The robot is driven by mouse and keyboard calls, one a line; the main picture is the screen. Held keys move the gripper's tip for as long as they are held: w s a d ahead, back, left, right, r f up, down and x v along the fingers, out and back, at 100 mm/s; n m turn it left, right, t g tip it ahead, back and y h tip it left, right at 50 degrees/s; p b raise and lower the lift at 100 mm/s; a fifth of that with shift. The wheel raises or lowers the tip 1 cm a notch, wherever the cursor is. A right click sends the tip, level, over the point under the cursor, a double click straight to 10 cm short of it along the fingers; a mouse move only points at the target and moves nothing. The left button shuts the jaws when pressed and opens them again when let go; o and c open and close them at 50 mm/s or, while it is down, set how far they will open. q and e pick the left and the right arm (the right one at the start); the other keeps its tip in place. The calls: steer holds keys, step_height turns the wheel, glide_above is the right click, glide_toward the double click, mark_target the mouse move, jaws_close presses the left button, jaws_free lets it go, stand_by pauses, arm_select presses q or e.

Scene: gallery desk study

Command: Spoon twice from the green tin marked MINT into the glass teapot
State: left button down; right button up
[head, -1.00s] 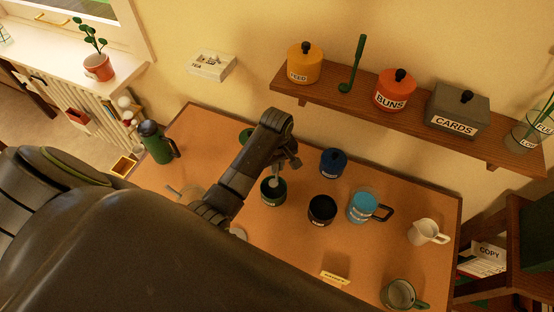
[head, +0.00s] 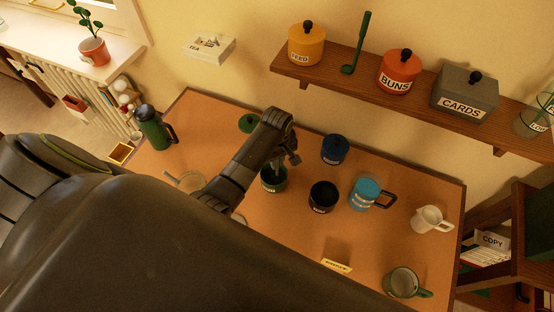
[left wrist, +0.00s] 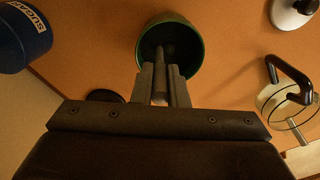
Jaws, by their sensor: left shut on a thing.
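The green tin (head: 273,181) stands open on the desk; its label is too small to read. It also shows in the left wrist view (left wrist: 194,62). My left gripper (head: 281,164) is above the tin, shut on a spoon (left wrist: 160,78). The spoon points down into the tin's dark inside, and its bowl cannot be made out. The glass teapot (head: 188,182) stands left of the tin, partly hidden by my arm; the left wrist view shows its dark handle (left wrist: 290,77) at the right. My right gripper is not in view.
A green lid (head: 249,124) lies behind my left arm. A green flask (head: 152,130) stands at the far left. A shelf (head: 375,88) hangs behind.

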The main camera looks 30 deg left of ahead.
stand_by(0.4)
arm_select(q)
step_height(320, 180, up, 3)
steer(key=p, duration=0.3)
steer(key=shift+r, duration=2.5)
steer(key=shift+a, duration=0.1)
